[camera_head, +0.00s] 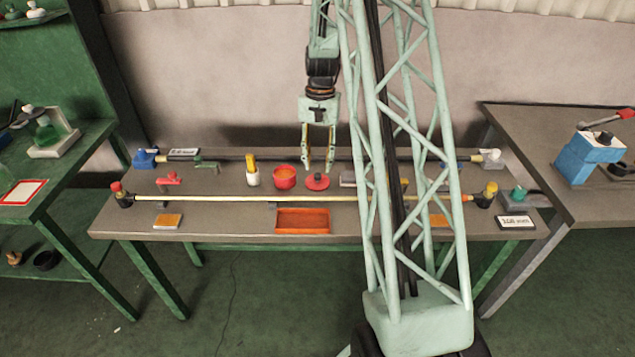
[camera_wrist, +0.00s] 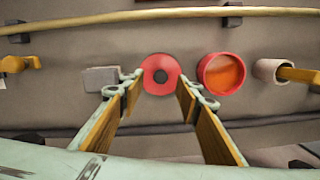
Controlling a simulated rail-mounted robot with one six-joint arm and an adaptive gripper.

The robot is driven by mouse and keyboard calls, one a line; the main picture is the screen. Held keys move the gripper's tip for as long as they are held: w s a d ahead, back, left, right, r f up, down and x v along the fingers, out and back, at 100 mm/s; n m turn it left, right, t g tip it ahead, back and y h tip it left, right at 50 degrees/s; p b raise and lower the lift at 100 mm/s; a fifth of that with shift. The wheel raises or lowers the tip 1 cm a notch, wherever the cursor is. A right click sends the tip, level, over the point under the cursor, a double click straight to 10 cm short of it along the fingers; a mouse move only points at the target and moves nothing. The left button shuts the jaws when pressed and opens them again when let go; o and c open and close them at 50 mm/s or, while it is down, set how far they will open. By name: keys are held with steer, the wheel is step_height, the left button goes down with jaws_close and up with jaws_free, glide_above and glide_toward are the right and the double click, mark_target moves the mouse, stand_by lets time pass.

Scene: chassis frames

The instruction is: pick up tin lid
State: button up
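My gripper (camera_head: 318,166) is open and points down above the lid. In the wrist view its two fingers (camera_wrist: 160,92) stand apart, one toward each side of the lid, with nothing between them. The exact height of the fingertips above the lid is hard to tell. The open red tin (camera_head: 284,178) stands left of the lid in the head view; the wrist view shows it right of the lid (camera_wrist: 222,74).
A long yellow rod (camera_head: 230,198) runs across the bench (camera_head: 215,225) in front of the lid. A white cup (camera_head: 252,178) with a yellow handle stands beside the tin. A grey block (camera_wrist: 100,79) lies near the lid. An orange tray (camera_head: 302,221) is at the front.

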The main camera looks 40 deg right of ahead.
mark_target(318, 174)
steer(key=shift+f, duration=0.15)
steer(key=shift+s+a+f+b, duration=0.1)
steer(key=shift+f+b, duration=0.1)
steer(key=shift+f, duration=0.65)
steer(key=shift+w+a+f+b, duration=0.1)
steer(key=shift+f+b, duration=0.15)
steer(key=shift+f, duration=0.6)
steer(key=shift+s+a+f+b, duration=0.1)
steer(key=shift+f+b, duration=0.1)
steer(key=shift+f, duration=0.65)
steer(key=c, duration=1)
